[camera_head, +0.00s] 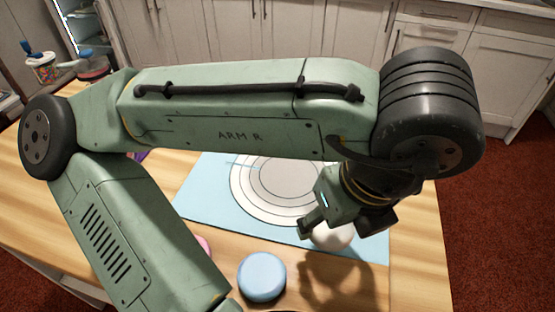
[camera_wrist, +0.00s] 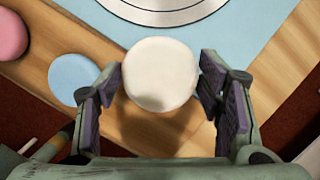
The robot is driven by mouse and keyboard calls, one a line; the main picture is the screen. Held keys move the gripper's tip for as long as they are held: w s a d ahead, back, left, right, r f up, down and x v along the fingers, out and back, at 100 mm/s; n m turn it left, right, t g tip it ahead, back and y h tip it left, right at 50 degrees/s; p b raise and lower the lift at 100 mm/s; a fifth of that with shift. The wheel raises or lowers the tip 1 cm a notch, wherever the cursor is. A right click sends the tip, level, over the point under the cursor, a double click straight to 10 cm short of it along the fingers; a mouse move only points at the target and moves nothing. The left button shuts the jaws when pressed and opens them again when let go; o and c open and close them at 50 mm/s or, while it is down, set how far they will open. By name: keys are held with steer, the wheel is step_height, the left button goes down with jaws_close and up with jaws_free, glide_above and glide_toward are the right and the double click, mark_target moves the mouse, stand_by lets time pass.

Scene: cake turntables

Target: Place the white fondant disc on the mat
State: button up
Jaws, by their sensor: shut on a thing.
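The white fondant disc (camera_wrist: 160,75) is between the fingers of my gripper (camera_wrist: 160,90) in the wrist view. The fingers are shut on its two sides. In the head view the disc (camera_head: 333,236) shows partly below my gripper (camera_head: 322,232), over the near edge of the light blue mat (camera_head: 205,188). A shadow lies on the wood on the near side of the disc, and it appears held above the surface. The mat bears a round plate with grey rings (camera_head: 245,185), partly hidden by my arm.
A blue disc (camera_head: 262,277) lies on the wooden table (camera_head: 420,270) in front of the mat. A pink disc (camera_wrist: 12,35) lies left of it, mostly hidden by my arm in the head view. Jars (camera_head: 42,68) stand at the far left. The mat's left part is clear.

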steer(key=shift+w+a, duration=0.25)
steer(key=shift+w, duration=0.15)
steer(key=p, duration=0.3)
glide_above(288, 173)
steer(key=s, duration=0.2)
steer(key=shift+d+f, duration=0.4)
steer(key=shift+f, duration=0.25)
steer(key=x, duration=0.3)
steer(key=shift+w+a+f+p, duration=0.1)
steer(key=shift+w+f+p, duration=0.15)
steer(key=shift+p, duration=0.15)
steer(key=shift+s+f, duration=0.1)
steer(key=shift+f, duration=0.05)
steer(key=shift+f, duration=0.2)
steer(key=o, duration=1.4)
steer(key=shift+c, duration=0.2)
steer(key=v, duration=1.2)
steer(key=shift+r, duration=0.25)
